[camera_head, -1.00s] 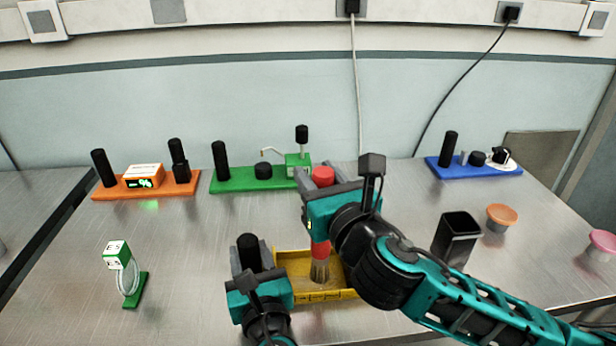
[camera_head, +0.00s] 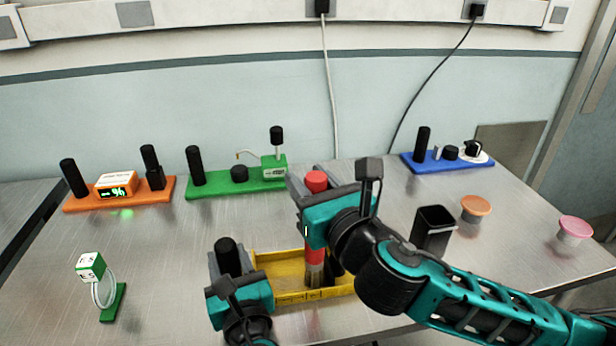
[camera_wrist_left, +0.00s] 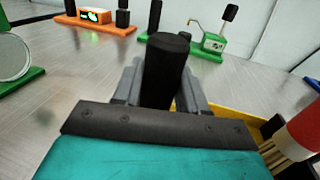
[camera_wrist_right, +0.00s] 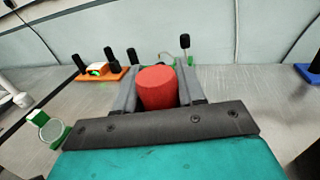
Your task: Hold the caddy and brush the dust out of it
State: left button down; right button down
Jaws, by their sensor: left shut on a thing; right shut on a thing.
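The yellow caddy (camera_head: 282,270) is a shallow open tray at the front middle of the table, with a black upright handle at its left end. My left gripper (camera_head: 228,262) is shut on that black handle (camera_wrist_left: 168,65). My right gripper (camera_head: 316,205) is shut on the red handle of the brush (camera_head: 316,181), whose red top also shows in the right wrist view (camera_wrist_right: 158,86). The brush is upright, its pale bristles down inside the caddy towards its right part. The bristle tips and the caddy's right end are partly hidden by my right arm. Dust cannot be made out clearly.
Orange (camera_head: 125,194), green (camera_head: 225,184) and blue (camera_head: 445,161) modules stand along the back. A small green stand (camera_head: 113,302) is at left. A black cup (camera_head: 434,229), an orange-topped knob (camera_head: 476,207) and a pink-topped knob (camera_head: 575,228) are at right.

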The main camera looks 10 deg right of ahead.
jog(key=a, duration=0.8)
dwell(1.1)
jog(key=shift+d, duration=4)
jog(key=shift+w, duration=0.85)
jog(key=shift+a, duration=4)
jog(key=shift+d, duration=4)
